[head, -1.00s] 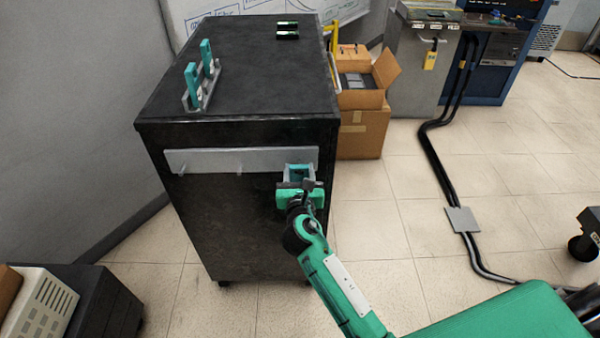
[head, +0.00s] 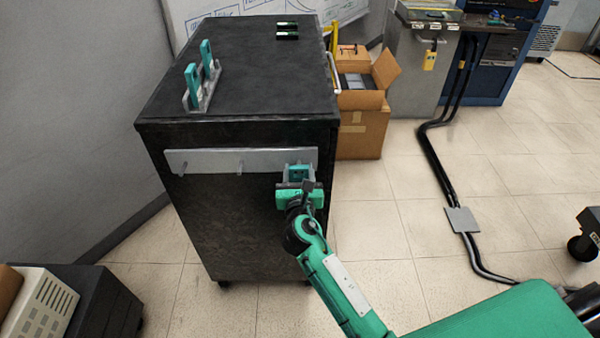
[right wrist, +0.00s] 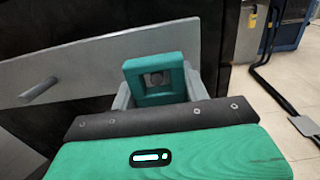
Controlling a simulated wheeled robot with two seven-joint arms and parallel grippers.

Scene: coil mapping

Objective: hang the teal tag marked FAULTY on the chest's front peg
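The black chest (head: 250,230) stands ahead, with a pale grey strip (head: 215,158) across its upper front. A short peg (head: 239,167) sticks out near the strip's middle; it also shows in the right wrist view (right wrist: 38,91). My right gripper (head: 299,171) is at the strip's right end, its fingers on both sides of a teal tag (right wrist: 155,92). The tag is upright, close to the strip. Something grey and round shows in its square hole; I cannot tell whether a peg passes through. No marking is legible. My left gripper is out of view.
A grey rack (head: 205,92) with upright teal tags (head: 192,84) stands on the chest top, and small dark items (head: 287,31) lie at its back. An open cardboard box (head: 362,120) stands close to the chest's right. Floor in front is clear.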

